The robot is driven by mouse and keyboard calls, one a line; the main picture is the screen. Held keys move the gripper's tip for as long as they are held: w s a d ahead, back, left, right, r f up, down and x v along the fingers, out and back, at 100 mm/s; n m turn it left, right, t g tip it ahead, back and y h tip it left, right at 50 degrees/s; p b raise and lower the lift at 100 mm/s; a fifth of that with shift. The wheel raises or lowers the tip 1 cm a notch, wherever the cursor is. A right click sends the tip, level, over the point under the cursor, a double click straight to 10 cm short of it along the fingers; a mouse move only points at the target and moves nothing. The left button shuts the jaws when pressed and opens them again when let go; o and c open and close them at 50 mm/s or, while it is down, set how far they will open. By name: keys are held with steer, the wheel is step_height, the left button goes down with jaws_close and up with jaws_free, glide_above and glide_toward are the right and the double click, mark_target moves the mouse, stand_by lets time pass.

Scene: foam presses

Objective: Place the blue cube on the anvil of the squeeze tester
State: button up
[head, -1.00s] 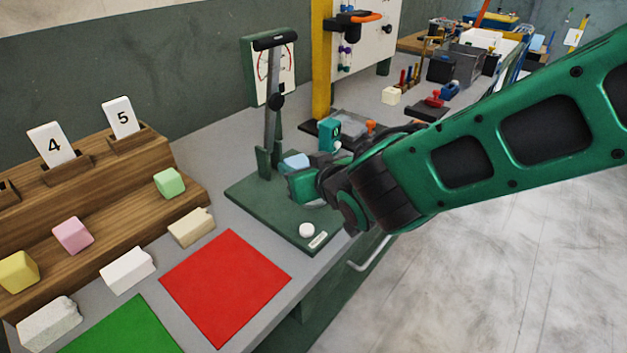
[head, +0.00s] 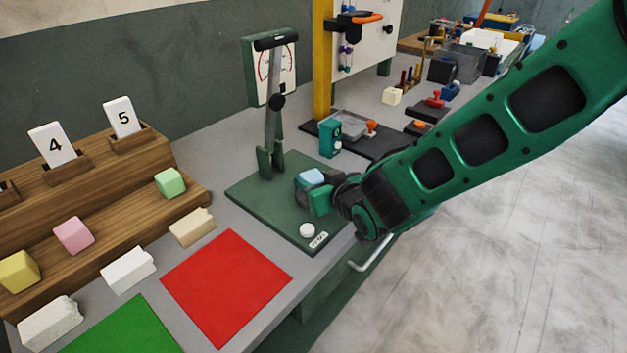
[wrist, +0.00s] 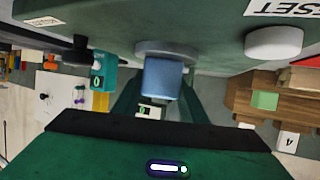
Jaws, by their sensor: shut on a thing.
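The blue cube (head: 311,177) is between the fingers of my gripper (head: 313,190), which is shut on it over the front part of the squeeze tester's green base (head: 255,192). The tester's lever (head: 271,125) stands upright behind, with a dial (head: 285,68) at its back. In the wrist view the cube (wrist: 163,80) meets the outline of the round grey anvil (wrist: 166,48). I cannot tell whether they touch. In the head view my gripper mostly hides the anvil. A white button (head: 307,230) sits near the base's front corner, by a label.
A red mat (head: 225,288) and a green mat (head: 120,330) lie at the front left. Pale blocks (head: 128,270) stand beside a wooden stepped rack (head: 100,210) with coloured cubes. A teal device (head: 329,138) stands behind my gripper.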

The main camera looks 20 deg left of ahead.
steer(key=shift+f, duration=0.1)
steer(key=o, duration=1)
steer(key=v, duration=1.2)
steer(key=shift+w+d, duration=0.1)
steer(key=shift+d, duration=0.05)
